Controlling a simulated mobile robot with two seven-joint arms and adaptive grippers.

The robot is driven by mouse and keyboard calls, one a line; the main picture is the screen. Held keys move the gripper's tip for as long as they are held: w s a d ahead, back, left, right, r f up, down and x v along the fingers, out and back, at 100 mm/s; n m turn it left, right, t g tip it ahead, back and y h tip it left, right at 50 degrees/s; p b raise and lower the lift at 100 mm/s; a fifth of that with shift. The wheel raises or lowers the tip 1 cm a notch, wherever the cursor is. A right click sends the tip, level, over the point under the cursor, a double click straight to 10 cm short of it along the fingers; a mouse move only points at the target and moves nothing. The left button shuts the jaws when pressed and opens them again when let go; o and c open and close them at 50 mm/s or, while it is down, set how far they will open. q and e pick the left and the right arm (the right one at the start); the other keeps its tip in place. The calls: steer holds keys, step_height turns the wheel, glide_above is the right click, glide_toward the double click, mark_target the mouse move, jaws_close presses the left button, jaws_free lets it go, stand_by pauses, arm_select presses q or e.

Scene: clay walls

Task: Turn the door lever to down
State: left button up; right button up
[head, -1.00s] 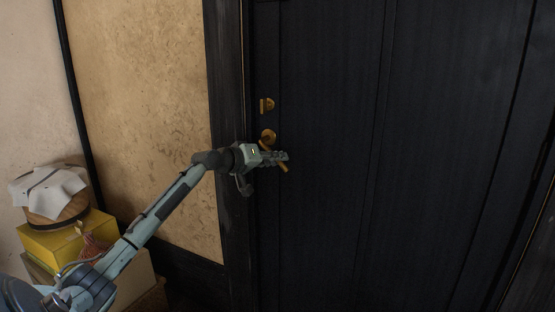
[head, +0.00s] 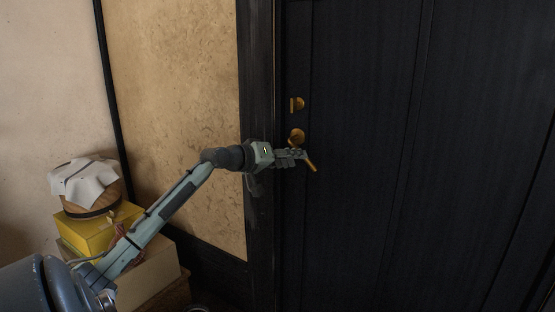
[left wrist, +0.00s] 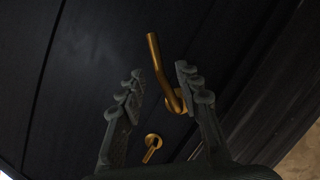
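The brass door lever (head: 312,164) hangs from a round plate on the dark door, its handle slanting down and to the right in the head view. My left gripper (head: 304,154) is at the lever and hides part of its handle. In the left wrist view the lever (left wrist: 156,58) passes between the two spread fingers of my left gripper (left wrist: 160,72), with a visible gap on the left finger's side. Contact with the right finger cannot be told. My right gripper is not in view.
A small brass lock turn (head: 297,104) sits above the lever; it also shows in the left wrist view (left wrist: 152,146). The dark door frame (head: 258,80) stands left of the door. Stacked yellow box (head: 90,232) and cloth-topped wooden tub (head: 92,202) stand at lower left.

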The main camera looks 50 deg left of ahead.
arm_select(q)
steer(key=v, duration=0.6)
steer(key=shift+s, duration=0.35)
steer(key=shift+r, duration=0.1)
steer(key=s+d+f+m+g, duration=0.1)
steer(key=s+d+f+g, duration=0.15)
steer(key=f, duration=0.75)
steer(key=s+d+f+m+g, duration=0.15)
steer(key=d+f, duration=0.25)
steer(key=f, duration=0.5)
steer(key=s+d+f+m+g, duration=0.1)
steer(key=s+d+f+g, duration=0.15)
steer(key=f, duration=0.75)
steer(key=s+d+f+m+g+y, duration=0.2)
steer(key=s+d+f+m+g, duration=0.3)
steer(key=s+d+f, duration=1.2)
steer(key=shift+s+d+g, duration=0.35)
steer(key=shift+s+d, duration=0.2)
steer(key=shift+s, duration=0.45)
steer(key=shift+m, duration=0.25)
